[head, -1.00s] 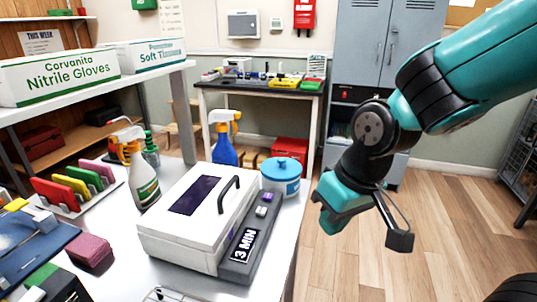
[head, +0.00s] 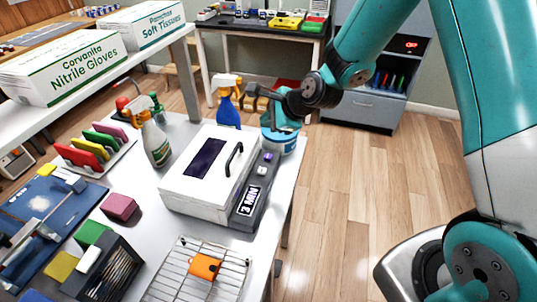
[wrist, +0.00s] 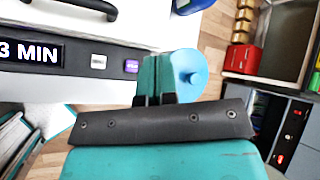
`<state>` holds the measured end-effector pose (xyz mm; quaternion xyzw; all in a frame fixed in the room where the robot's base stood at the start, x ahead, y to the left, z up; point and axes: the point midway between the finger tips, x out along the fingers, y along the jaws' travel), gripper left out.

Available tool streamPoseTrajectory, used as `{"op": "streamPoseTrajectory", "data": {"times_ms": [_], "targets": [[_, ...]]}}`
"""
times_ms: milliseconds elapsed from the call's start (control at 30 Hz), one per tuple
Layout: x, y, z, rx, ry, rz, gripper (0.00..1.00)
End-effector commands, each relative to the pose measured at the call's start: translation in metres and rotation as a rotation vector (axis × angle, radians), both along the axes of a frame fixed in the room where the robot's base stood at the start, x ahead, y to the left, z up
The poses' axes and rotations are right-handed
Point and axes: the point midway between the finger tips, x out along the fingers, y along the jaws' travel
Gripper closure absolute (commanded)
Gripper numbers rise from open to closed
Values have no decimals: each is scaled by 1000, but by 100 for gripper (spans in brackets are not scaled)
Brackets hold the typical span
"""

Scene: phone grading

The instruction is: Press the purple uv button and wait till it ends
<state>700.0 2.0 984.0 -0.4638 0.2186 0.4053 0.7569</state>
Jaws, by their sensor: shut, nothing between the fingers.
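The white UV box (head: 205,168) sits on the white table with its lid down, a dark window and a black handle on top. Its grey side panel (head: 236,216) carries a display reading 3 MIN (head: 249,201), a white button (head: 262,170) and the purple button (head: 268,157). In the wrist view the purple button (wrist: 131,66) is just left of my gripper (wrist: 156,77), with the white button (wrist: 98,62) farther left. My gripper (head: 280,128) is shut and empty, beyond the panel's far end, in front of the blue tub. I see no contact with the button.
The blue-lidded tub (wrist: 188,74) is right beside my fingers. A blue spray bottle (head: 228,108) stands behind the box. The floor right of the table is clear.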

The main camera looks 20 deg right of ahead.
Motion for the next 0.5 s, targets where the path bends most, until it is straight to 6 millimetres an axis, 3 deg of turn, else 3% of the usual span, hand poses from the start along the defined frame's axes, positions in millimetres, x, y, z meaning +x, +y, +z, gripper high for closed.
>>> {"op": "streamPoseTrajectory", "data": {"times_ms": [500], "targets": [[3, 2, -5, 39, 10, -35, 100]]}}
